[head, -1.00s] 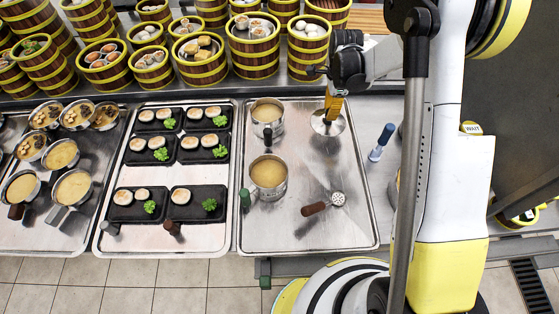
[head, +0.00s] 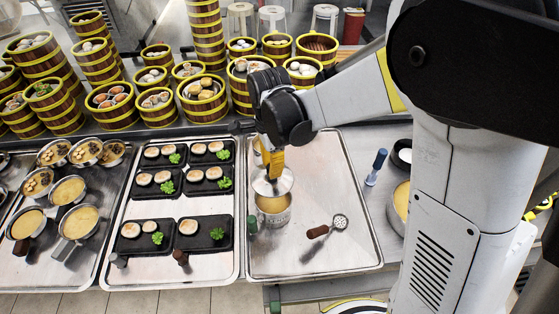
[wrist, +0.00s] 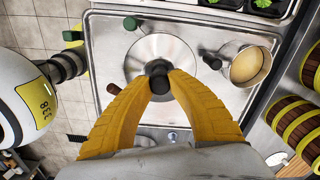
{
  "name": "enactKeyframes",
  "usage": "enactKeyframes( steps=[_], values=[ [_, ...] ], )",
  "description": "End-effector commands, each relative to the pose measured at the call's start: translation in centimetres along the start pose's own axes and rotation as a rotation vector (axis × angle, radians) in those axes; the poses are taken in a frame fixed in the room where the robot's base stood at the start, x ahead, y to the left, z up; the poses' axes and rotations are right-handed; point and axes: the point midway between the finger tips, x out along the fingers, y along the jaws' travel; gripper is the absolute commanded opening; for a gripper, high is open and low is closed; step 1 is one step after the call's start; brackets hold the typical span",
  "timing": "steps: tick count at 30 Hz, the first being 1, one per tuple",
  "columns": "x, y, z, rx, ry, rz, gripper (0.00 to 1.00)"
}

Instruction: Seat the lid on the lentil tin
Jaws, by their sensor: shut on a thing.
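My gripper (head: 272,172) is shut on the black knob of a round metal lid (wrist: 140,53). The lid (head: 263,187) also shows in the head view, roughly level, over the back part of a metal tin (head: 274,217) with yellow-brown contents. The front part of those contents is still visible below the lid, so the lid appears raised above the tin. In the wrist view the lid hides nearly all of this tin; a green-ended handle (wrist: 133,23) sticks out beside it. I cannot tell the exact gap.
A second filled tin (wrist: 247,66) stands behind, mostly hidden by my arm in the head view. A skimmer (head: 328,226) lies front right on the steel tray (head: 345,255). Black plates (head: 204,233) with food are left; steamer towers (head: 205,105) stand at the back.

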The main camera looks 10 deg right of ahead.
Motion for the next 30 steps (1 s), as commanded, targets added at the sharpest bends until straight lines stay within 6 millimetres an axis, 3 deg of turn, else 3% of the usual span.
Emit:
enactKeyframes(
  steps=[14,30],
  values=[
    [0.3,0.0,0.0,-0.001,0.0,0.0,0.0],
    [4.7,0.0,0.0,-0.001,0.0,0.0,0.0]
  ],
)
